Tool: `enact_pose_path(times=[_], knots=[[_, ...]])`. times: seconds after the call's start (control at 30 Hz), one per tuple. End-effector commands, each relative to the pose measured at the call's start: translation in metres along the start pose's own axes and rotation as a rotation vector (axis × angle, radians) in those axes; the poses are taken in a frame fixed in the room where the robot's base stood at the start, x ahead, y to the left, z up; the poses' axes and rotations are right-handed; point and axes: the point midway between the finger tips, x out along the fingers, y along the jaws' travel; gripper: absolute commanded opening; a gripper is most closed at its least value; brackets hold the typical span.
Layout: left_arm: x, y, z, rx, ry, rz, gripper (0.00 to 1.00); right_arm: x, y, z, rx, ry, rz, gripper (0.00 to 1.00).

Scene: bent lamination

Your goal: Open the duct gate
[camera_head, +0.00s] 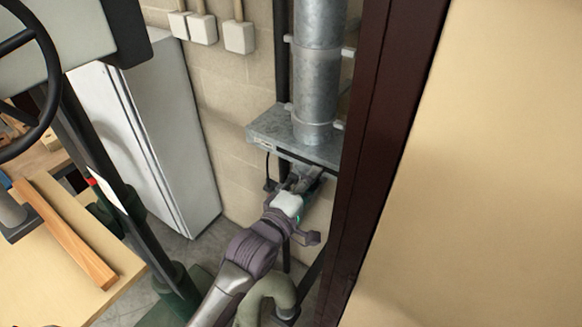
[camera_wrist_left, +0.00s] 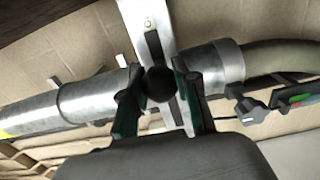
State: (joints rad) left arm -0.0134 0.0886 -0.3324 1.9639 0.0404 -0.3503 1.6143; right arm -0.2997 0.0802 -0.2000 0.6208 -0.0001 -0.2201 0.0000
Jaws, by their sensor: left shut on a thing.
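The galvanized duct (camera_head: 318,70) runs down the wall in the head view and meets a flat metal gate housing (camera_head: 275,127). My left gripper (camera_head: 300,181) reaches up to the front underside of this housing. In the left wrist view, a flat metal gate plate (camera_wrist_left: 150,22) crosses between the duct pipe (camera_wrist_left: 95,97) and a metal collar (camera_wrist_left: 217,66). A round black knob (camera_wrist_left: 158,84) sits between the fingers of my left gripper (camera_wrist_left: 157,92), which is shut on it. The fingers hide part of the plate. My right gripper is in neither view.
A dark brown post (camera_head: 385,130) stands close to the right of the duct. A white cabinet (camera_head: 150,135) stands left of my arm. A workbench (camera_head: 65,245) with a wooden strip (camera_head: 68,235) is at lower left. A flexible hose (camera_wrist_left: 275,55) joins the collar.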

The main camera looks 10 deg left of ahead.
Motion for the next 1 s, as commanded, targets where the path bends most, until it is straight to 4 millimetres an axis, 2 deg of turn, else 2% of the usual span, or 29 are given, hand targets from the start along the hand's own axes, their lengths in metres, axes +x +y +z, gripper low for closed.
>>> enact_pose_path(times=[0.13,0.43,0.47,0.6,0.87,1.0], knots=[[0.0,-0.0011,0.0112,0.001,0.0,-0.005,0.0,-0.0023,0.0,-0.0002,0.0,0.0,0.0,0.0],[-0.0001,-0.0015,0.0112,0.003,0.001,-0.004,0.0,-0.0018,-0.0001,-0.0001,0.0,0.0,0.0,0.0],[-0.0001,-0.0015,0.0112,0.003,0.001,-0.004,0.35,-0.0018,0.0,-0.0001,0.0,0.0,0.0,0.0],[0.0,-0.001,0.011,0.003,0.001,-0.003,0.56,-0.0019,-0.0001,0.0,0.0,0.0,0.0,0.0],[-0.0002,-0.0002,0.0108,0.002,0.001,-0.001,0.56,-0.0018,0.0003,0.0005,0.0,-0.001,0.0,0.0],[-0.0083,-0.0009,0.0107,0.002,0.001,-0.002,0.56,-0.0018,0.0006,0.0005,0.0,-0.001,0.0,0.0]])
